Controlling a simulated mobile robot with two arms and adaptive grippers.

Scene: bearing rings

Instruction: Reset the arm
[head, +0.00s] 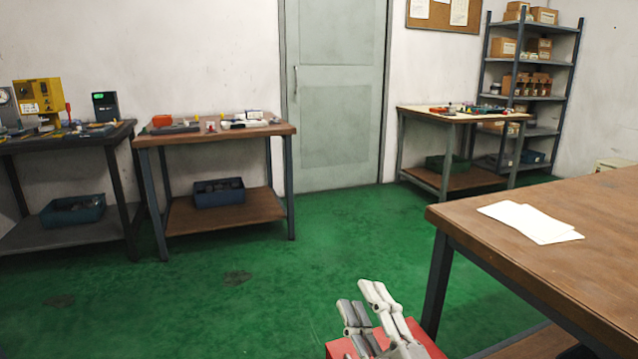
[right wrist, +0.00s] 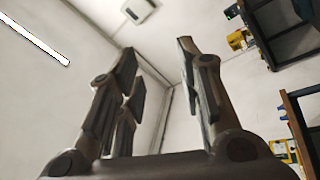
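My right gripper (head: 362,300) shows at the bottom of the head view, raised with its fingers pointing up and forward, above the green floor. In the right wrist view its fingers (right wrist: 160,75) stand apart with nothing between them, so it is open and empty. My left gripper is not in the head view. No bearing ring can be made out in either view.
A wooden table (head: 470,215) with white sheets (head: 530,221) stands close on the right. Workbenches (head: 215,137) line the left wall. A small table (head: 460,114) and a shelf rack (head: 530,98) stand at the back right. The green floor (head: 290,270) between is clear.

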